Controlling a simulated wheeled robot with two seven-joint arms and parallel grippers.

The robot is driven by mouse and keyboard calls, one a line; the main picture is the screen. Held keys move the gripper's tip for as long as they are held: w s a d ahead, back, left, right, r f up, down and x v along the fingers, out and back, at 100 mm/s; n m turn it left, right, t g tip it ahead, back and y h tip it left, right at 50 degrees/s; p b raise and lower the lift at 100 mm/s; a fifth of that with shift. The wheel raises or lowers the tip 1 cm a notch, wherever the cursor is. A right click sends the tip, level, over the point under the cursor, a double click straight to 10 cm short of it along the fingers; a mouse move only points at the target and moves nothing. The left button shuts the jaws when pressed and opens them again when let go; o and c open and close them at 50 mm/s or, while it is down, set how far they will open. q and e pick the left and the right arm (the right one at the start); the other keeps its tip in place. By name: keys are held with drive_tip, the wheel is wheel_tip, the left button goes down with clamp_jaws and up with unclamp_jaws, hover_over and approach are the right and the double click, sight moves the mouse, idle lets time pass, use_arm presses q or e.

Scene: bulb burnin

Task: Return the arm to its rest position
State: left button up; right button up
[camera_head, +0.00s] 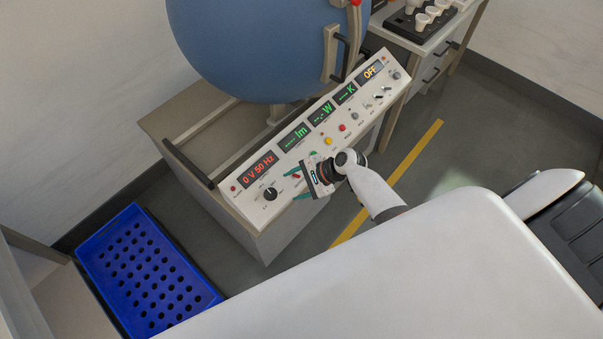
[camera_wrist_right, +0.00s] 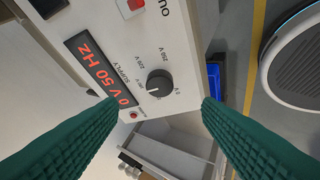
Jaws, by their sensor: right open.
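My right arm reaches across from the lower right in the head view. Its gripper (camera_head: 297,184) is open and hangs in front of the sloping control panel (camera_head: 240,205), over its lower left part. In the right wrist view the two green ribbed fingers (camera_wrist_right: 163,101) are spread apart with nothing between them. The black supply knob (camera_wrist_right: 159,83) shows beyond and between the fingertips, apart from them; it also shows in the head view (camera_head: 270,193). The supply display (camera_head: 259,170) reads 0 V 50 Hz, and the right display (camera_head: 370,72) reads OFF. My left gripper is not in view.
A large blue sphere (camera_head: 260,45) stands behind the panel, with a dark-ended rail (camera_head: 188,164) at its left. A blue crate with holes (camera_head: 112,222) is at the lower left. A cabinet with white cups (camera_head: 423,20) is at the top right. Floor with a yellow stripe (camera_head: 410,163) lies right of the bench.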

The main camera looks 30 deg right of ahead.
drive_tip(key=shift+v, duration=1.1)
drive_tip(key=s+d+f+n+g+h+b, duration=0.1)
drive_tip(key=s+f+n+h, duration=0.15)
drive_tip(key=s+f, duration=0.65)
drive_tip(key=s+d+f+n+g+h+b, duration=0.15)
drive_tip(key=s+f+n, duration=0.35)
drive_tip(key=f, duration=0.7)
use_arm(q)
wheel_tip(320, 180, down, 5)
drive_tip(key=b, duration=0.2)
drive_tip(key=shift+b, duration=0.3)
use_arm(e)
drive_tip(key=s+f+n+g+h, duration=0.1)
drive_tip(key=s+f+n, duration=0.5)
drive_tip(key=s, duration=0.6)
drive_tip(key=s+a+f+n+h, duration=0.1)
drive_tip(key=s+f+n, duration=0.5)
drive_tip(key=s, duration=0.6)
drive_tip(key=shift+s+a+f+g+h, duration=0.2)
drive_tip(key=shift+s+a+g+h, duration=0.15)
drive_tip(key=shift+h, duration=0.35)
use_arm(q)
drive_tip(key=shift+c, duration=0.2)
use_arm(e)
drive_tip(key=shift+w, duration=0.1)
